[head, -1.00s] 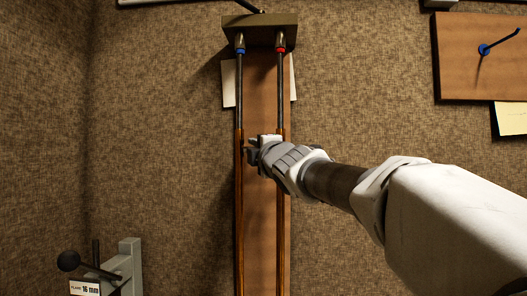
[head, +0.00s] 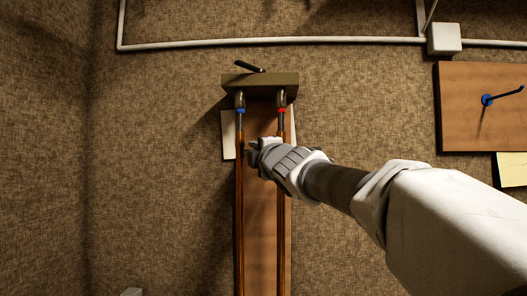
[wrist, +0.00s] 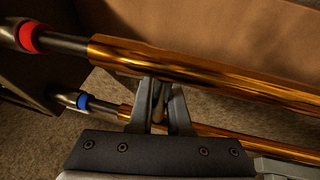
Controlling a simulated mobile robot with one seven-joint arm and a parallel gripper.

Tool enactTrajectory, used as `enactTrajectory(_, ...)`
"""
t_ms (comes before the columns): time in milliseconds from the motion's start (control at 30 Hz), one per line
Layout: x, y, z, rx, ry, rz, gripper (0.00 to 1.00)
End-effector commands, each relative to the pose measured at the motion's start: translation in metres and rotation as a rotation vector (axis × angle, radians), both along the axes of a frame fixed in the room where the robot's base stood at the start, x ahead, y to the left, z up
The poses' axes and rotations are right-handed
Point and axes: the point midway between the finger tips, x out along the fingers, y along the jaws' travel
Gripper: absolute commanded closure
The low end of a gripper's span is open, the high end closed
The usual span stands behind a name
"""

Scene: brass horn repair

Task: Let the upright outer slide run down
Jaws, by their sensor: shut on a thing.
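The brass outer slide stands upright as two long tubes, which show in the head view (head: 239,200) and the wrist view (wrist: 210,72). Its lower end is out of view. Thin inner tubes with a blue band (head: 240,110) and a red band (head: 282,110) hang from the olive clamp block (head: 262,82). Only a short bare length shows between the bands and the outer slide's top ends. My gripper (head: 254,152) is shut on the slide between its tubes, just below their tops. In the wrist view, the fingers (wrist: 158,108) close on a small crosspiece, partly hidden.
A wooden board (head: 264,230) and pale paper (head: 229,135) are behind the slide. At right are a wooden panel (head: 465,125) with a blue-based hook (head: 488,99) and a yellow note (head: 512,170). A white pipe (head: 270,42) crosses above the clamp block.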

Motion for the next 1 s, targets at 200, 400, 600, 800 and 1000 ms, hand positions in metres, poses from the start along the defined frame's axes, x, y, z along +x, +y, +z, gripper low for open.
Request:
enactTrajectory(200,0.000,0.000,0.001,0.000,-0.002,0.001,1.00)
enactTrajectory(400,0.000,0.000,0.001,0.001,-0.002,0.000,0.66)
enactTrajectory(600,0.000,0.000,0.001,0.001,-0.002,0.000,0.54)
enactTrajectory(800,-0.001,0.000,0.001,0.001,-0.002,0.000,0.54)
enactTrajectory(1000,-0.018,-0.007,-0.002,0.001,-0.003,-0.001,0.54)
